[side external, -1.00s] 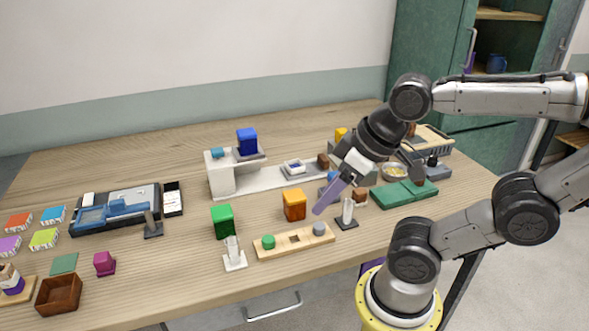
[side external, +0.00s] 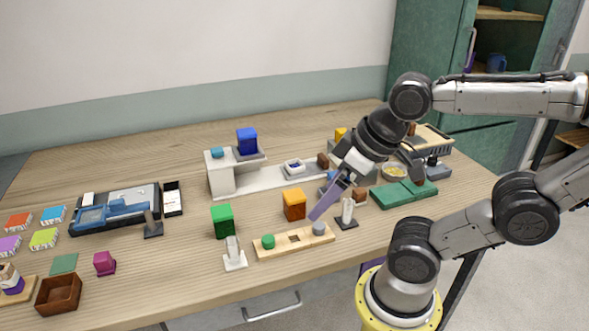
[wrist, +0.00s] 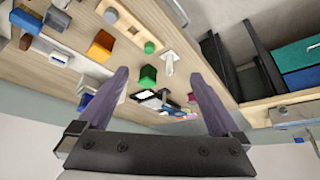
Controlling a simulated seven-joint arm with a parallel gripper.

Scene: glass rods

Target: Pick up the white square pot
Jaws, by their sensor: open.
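A small white square pot (side external: 294,173) with something blue in its top stands on the long white platform, behind the orange block. It seems to be the white square item with a blue centre (wrist: 57,62) at the left of the wrist view. My gripper (side external: 316,216) has purple fingers and hangs tilted, in front and to the right of the pot. In the wrist view my gripper (wrist: 157,76) is open, with its fingers spread wide and nothing between them. The pot is apart from the fingers.
An orange block (side external: 294,206) stands between the pot and the wooden peg board (side external: 270,248). A grey-white upright piece (side external: 347,212) stands just right of my fingers. A green block (side external: 222,220) is to the left, and green boards (side external: 385,196) lie to the right.

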